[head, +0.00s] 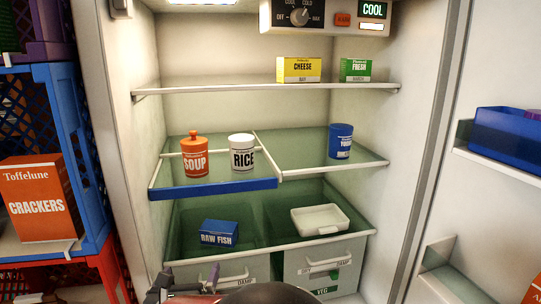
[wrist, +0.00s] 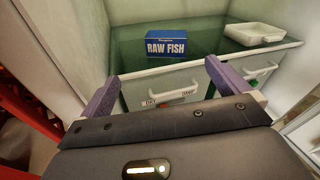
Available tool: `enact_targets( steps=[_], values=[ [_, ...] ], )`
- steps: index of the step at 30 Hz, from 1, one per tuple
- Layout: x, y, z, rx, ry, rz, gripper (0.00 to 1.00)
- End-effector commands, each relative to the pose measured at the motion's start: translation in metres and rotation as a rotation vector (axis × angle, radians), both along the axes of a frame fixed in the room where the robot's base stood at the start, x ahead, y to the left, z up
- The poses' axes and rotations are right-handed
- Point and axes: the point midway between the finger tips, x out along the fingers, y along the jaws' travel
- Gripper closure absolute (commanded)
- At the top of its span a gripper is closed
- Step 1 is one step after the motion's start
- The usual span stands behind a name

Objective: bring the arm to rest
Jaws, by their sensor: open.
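My gripper (wrist: 163,88) shows in the wrist view with its two purple fingers spread apart and nothing between them. It is in front of the open fridge, near the lower drawers. In the head view my gripper (head: 190,280) is only partly visible at the bottom edge, and the rest of my arm is mostly out of frame. A blue raw fish box (wrist: 166,45) stands beyond the fingers, apart from them, on the glass shelf above the drawers. The raw fish box (head: 218,233) also shows in the head view.
A white tray (head: 320,219) sits right of the fish. An orange soup pot (head: 194,158), a rice jar (head: 242,151) and a blue tub (head: 341,141) stand on the middle shelf. Crates (head: 85,150) with a crackers box (head: 38,200) stand left; the fridge door (head: 500,168) is open at right.

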Motion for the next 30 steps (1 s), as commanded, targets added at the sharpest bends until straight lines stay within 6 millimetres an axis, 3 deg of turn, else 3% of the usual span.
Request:
enact_targets(
  steps=[8, 14, 17, 21, 27, 30],
  values=[
    [0.029, -0.034, 0.053, -0.296, 0.104, 0.211, 0.0],
    [0.026, -0.089, 0.113, -0.77, 0.122, 0.508, 0.0],
    [0.005, -0.128, 0.137, -1.105, 0.1, 0.685, 0.0],
    [-0.045, -0.191, 0.154, -1.605, 0.075, 0.928, 0.0],
    [-0.133, -0.281, 0.152, -2.212, 0.121, 1.312, 0.0],
    [-0.168, -0.312, 0.147, -2.373, 0.162, 1.488, 0.0]
  ],
)
